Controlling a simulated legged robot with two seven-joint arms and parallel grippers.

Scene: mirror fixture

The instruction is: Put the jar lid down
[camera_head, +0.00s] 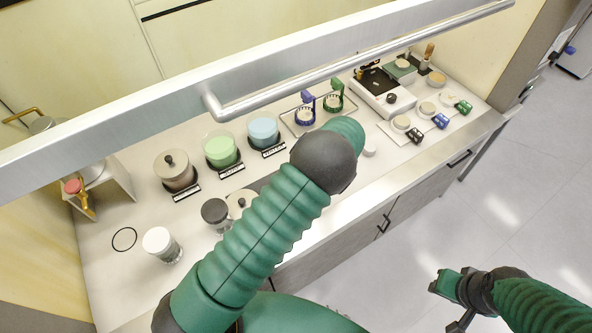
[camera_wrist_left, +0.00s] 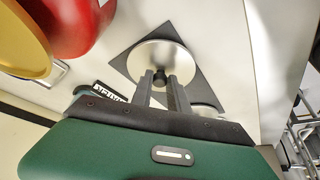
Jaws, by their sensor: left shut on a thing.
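In the left wrist view, the jar lid (camera_wrist_left: 152,56) is a round silver disc with a dark knob. My left gripper (camera_wrist_left: 160,80) is shut on this knob. The lid lies over a dark square mat (camera_wrist_left: 126,66); I cannot tell whether it touches it. Part of a second silver disc (camera_wrist_left: 205,109) shows behind the fingers. In the head view my left arm hides its own gripper. A pale disc with a dark knob (camera_head: 235,197) lies beside that arm; I cannot tell whether it is the held lid. My right gripper (camera_head: 447,303) is open and empty, off the counter.
A lidded jar (camera_head: 175,173), a green jar (camera_head: 221,151) and a blue jar (camera_head: 263,134) stand behind the arm. A white-capped jar (camera_head: 161,244) is at front left. A metal bar (camera_head: 350,70) crosses above. A red vessel (camera_wrist_left: 75,25) is close in the wrist view.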

